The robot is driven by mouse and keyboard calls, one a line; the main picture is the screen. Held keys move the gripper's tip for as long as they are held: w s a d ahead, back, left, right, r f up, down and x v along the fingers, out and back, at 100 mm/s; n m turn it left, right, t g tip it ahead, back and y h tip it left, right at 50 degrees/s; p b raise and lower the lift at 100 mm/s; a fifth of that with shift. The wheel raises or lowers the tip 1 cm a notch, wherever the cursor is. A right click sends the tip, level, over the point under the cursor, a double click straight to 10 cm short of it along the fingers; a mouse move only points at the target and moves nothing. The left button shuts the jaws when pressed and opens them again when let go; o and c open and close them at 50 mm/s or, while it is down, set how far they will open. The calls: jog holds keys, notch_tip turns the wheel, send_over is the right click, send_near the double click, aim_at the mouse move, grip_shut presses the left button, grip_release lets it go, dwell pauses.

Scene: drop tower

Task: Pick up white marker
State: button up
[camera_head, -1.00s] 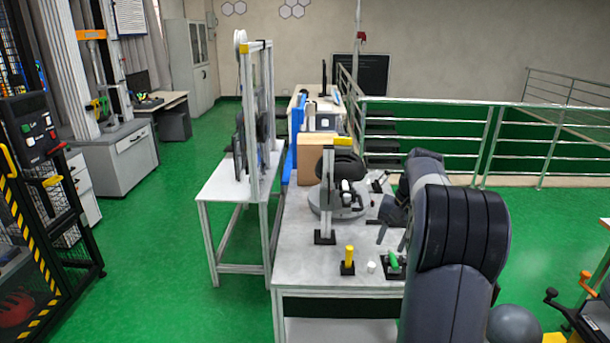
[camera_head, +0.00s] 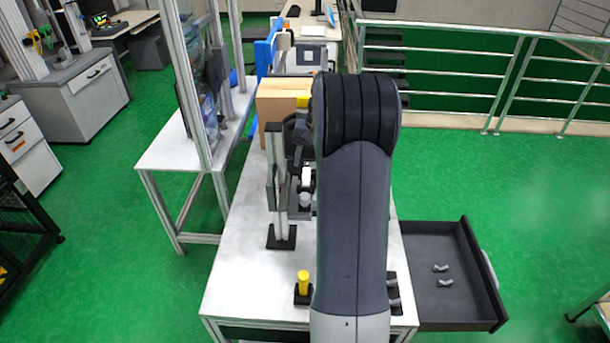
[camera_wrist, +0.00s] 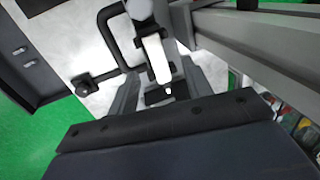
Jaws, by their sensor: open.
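In the wrist view a slim white object (camera_wrist: 156,58), which looks like the white marker, stands out in front of a grey post, near dark fixtures. My gripper (camera_wrist: 160,98) is open around the lower middle of that view, with dark parts on both sides of the white object; I see no contact. In the head view a small white piece (camera_head: 307,178) shows beside the upright post on the table, just left of my arm; I cannot tell if it is the marker. My arm hides much of the table there, and my gripper is not clear in that view.
The grey table (camera_head: 235,290) bears an upright post (camera_head: 281,205), a yellow-topped piece (camera_head: 303,284) and a cardboard box (camera_head: 280,100). An open black drawer (camera_head: 425,308) with two small grey pieces juts out at right.

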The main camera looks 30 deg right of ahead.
aim_at(307, 178)
jog(key=f, duration=0.2)
jog(key=f+p, duration=0.1)
jog(key=f, duration=0.2)
jog(key=shift+a+f, duration=0.3)
jog(key=shift+a, duration=0.05)
jog(key=shift+c, duration=0.2)
jog(key=c, duration=0.9)
jog(key=shift+r, duration=0.1)
